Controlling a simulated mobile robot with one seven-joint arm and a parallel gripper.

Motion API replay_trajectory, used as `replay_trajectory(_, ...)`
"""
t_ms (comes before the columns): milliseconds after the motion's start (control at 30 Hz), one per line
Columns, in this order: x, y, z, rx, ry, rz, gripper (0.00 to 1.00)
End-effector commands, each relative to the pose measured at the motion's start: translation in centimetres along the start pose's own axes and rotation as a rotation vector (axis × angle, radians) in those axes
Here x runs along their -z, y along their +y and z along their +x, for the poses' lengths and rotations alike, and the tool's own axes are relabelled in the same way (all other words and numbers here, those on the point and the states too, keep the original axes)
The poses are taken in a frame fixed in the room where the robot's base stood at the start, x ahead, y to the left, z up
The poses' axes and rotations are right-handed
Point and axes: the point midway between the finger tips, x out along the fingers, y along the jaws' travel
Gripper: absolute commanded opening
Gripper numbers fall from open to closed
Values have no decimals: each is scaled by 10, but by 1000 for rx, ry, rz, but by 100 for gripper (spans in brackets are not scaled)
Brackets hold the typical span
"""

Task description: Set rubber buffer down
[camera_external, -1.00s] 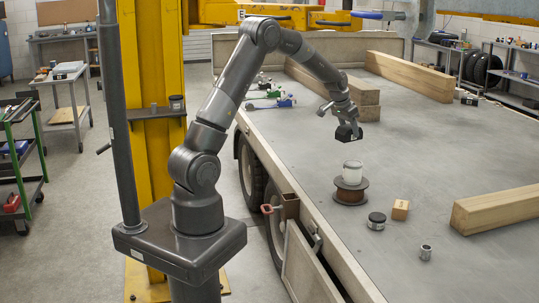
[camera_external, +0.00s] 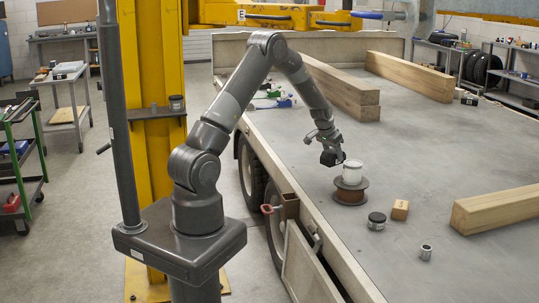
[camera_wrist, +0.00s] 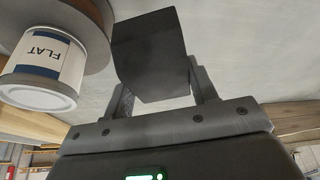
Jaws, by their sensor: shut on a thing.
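The rubber buffer (camera_wrist: 150,50) is a black block held between the two fingers of my gripper (camera_wrist: 162,88). In the external view the gripper (camera_external: 329,146) points down over the trailer deck (camera_external: 290,175). The dark buffer (camera_external: 331,158) is at its tip, just left of and behind a white can on a brown spool. The buffer looks low, close to the deck, but I cannot tell whether it touches it. In the wrist view the buffer is right of the can, with a gap between them.
The white can (camera_external: 352,173), labelled FLAT in the wrist view (camera_wrist: 42,68), stands on the brown spool (camera_external: 351,193). Nearby are a black-lidded tin (camera_external: 376,221), a wooden block (camera_external: 400,210), a metal sleeve (camera_external: 426,252) and a timber beam (camera_external: 500,208).

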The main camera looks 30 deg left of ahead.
Motion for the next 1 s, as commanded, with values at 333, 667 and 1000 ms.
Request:
replay_trajectory(333,0,-75,49,0,0,-4,22)
replay_trajectory(667,-4,-90,70,0,-1,-1,22)
replay_trajectory(1000,-15,-90,96,1,2,0,22)
